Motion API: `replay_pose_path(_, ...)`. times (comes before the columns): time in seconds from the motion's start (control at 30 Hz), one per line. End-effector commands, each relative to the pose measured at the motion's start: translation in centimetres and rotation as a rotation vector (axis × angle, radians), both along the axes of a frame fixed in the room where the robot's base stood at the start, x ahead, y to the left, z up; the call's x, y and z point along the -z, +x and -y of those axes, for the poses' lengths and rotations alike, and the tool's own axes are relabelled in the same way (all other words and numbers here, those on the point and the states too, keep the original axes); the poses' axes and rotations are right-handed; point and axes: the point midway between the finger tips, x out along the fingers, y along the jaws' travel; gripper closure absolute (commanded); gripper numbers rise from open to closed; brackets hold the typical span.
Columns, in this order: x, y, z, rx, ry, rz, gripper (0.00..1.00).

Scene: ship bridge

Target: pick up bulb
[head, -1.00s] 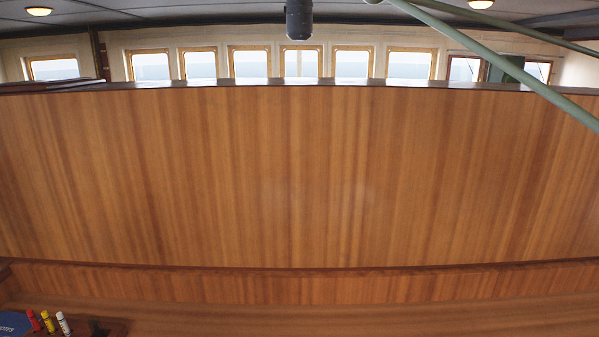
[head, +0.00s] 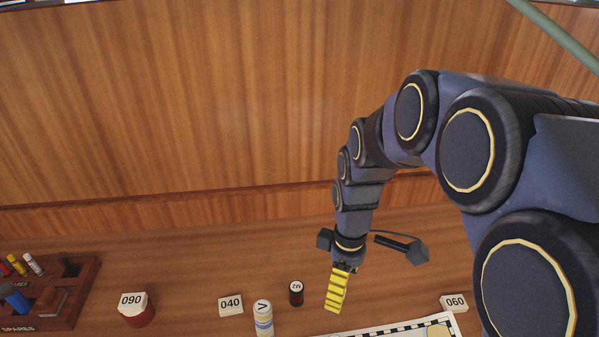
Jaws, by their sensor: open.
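I cannot make out a bulb for certain in the head view. Small upright cylinders stand in the dark wooden spares tray (head: 62,312) at the lower left: a red one (head: 17,264), a yellow one and a white one (head: 33,264). A blue item (head: 16,301) sits in front of them. My gripper (head: 337,292), with yellow ribbed fingers, points down over the desk right of the middle. The gap between its fingers is hard to see from here. Nothing shows held in it.
A chequer-edged chart (head: 398,329) lies in front. A wood panel rises behind.

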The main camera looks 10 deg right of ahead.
Motion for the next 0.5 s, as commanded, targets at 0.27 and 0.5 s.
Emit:
replay_pose_path(0.27,8.4,8.5,2.6,-0.492,0.029,0.045,0.36)
replay_pose_path(0.5,13.8,12.0,4.6,-0.773,0.02,0.07,0.36)
